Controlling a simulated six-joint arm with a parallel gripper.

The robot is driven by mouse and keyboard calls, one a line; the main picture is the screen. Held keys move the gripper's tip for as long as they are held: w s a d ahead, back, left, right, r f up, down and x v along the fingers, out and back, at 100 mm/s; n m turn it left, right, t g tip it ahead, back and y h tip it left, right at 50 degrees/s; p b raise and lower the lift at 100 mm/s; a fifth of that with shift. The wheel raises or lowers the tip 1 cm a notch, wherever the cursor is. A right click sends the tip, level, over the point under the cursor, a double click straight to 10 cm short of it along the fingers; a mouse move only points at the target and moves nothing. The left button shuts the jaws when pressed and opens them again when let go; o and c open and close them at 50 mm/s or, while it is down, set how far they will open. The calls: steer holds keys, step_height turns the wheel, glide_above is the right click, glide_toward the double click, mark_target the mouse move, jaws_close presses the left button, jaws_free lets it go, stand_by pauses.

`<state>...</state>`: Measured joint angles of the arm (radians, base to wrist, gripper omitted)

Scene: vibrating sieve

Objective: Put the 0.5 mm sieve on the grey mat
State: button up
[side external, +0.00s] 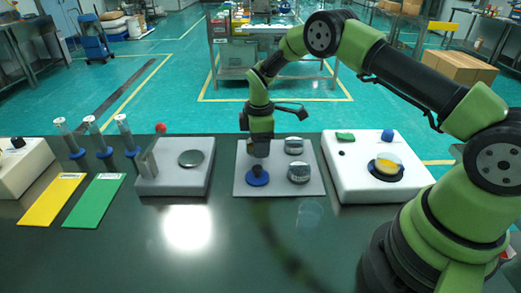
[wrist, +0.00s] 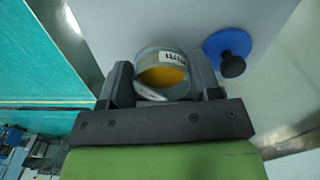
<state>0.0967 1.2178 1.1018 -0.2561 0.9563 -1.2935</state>
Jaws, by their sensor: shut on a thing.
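The grey mat (side external: 243,186) lies mid-table and also shows in the wrist view (wrist: 210,18). My gripper (wrist: 165,85) is shut on a round metal sieve (wrist: 163,64) with a yellow inside and a white label, too small to read. In the side view my gripper (side external: 259,150) is low over the mat's back left, and the held sieve is hard to make out there. Whether it touches the mat I cannot tell. Two metal sieve parts stand on the mat's right, one at the back (side external: 294,145) and one in front (side external: 299,172).
A blue lid with a black knob (side external: 257,179) lies on the mat just in front of my gripper. Right is the white shaker (side external: 345,187) with a yellow-filled round part (side external: 386,168). Left is a scale (side external: 175,182), then green (side external: 95,200) and yellow (side external: 50,201) mats.

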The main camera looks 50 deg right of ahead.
steer(key=shift+f, duration=1.15)
steer(key=shift+f, duration=0.1)
steer(key=o, duration=0.6)
steer(key=shift+o, duration=0.2)
